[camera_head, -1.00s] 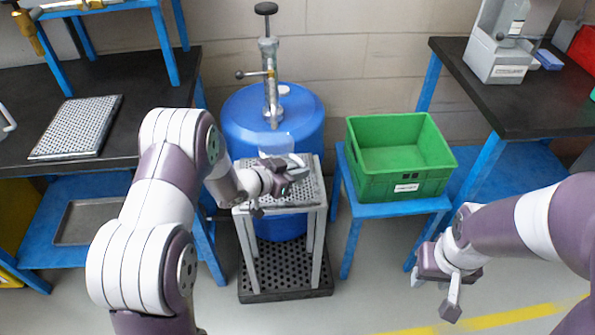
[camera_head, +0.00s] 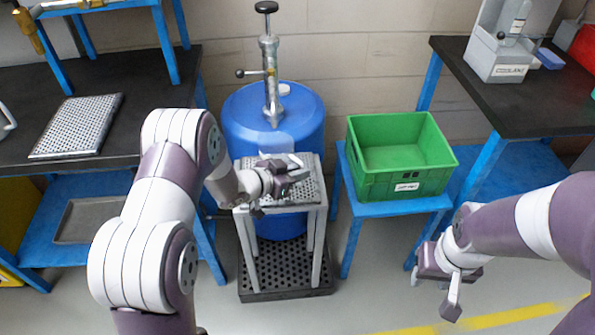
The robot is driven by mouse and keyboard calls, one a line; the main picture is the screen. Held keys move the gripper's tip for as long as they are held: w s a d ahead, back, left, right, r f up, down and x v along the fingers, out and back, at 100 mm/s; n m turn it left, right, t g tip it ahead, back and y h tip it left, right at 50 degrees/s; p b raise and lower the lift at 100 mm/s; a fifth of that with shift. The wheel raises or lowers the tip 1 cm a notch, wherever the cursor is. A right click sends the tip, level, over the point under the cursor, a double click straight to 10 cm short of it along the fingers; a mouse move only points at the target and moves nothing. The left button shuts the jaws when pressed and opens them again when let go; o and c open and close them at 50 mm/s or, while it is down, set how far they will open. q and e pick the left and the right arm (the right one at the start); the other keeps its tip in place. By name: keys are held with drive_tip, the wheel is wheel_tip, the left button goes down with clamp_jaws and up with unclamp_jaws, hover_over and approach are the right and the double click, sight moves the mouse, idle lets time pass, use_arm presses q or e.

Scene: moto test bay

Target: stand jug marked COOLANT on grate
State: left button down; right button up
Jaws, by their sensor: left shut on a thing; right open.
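My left gripper (camera_head: 294,172) is over the perforated metal grate (camera_head: 306,191) on top of a grey stand in front of the blue drum. It is shut on a pale, translucent thing (camera_head: 281,150), which looks like a jug. The arm and fingers hide most of it, no marking shows on it, and I cannot tell whether its base touches the grate. My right gripper (camera_head: 450,287) is open and empty over the floor at the lower right.
The blue drum (camera_head: 240,107) with a hand pump stands behind the grate. A green crate (camera_head: 405,185) sits on a blue stand to the right. A grey holder (camera_head: 490,62) with a bottle is on the right bench. A perforated tray (camera_head: 75,128) lies on the left bench.

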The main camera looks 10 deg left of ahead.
use_arm(q)
drive_tip(key=shift+f, duration=0.15)
drive_tip(key=c, duration=1.1)
unclamp_jaws()
drive_tip(key=p+v, duration=0.1)
drive_tip(key=v, duration=1.1)
drive_tip(key=shift+s+a, duration=0.2)
drive_tip(key=shift+s, duration=0.1)
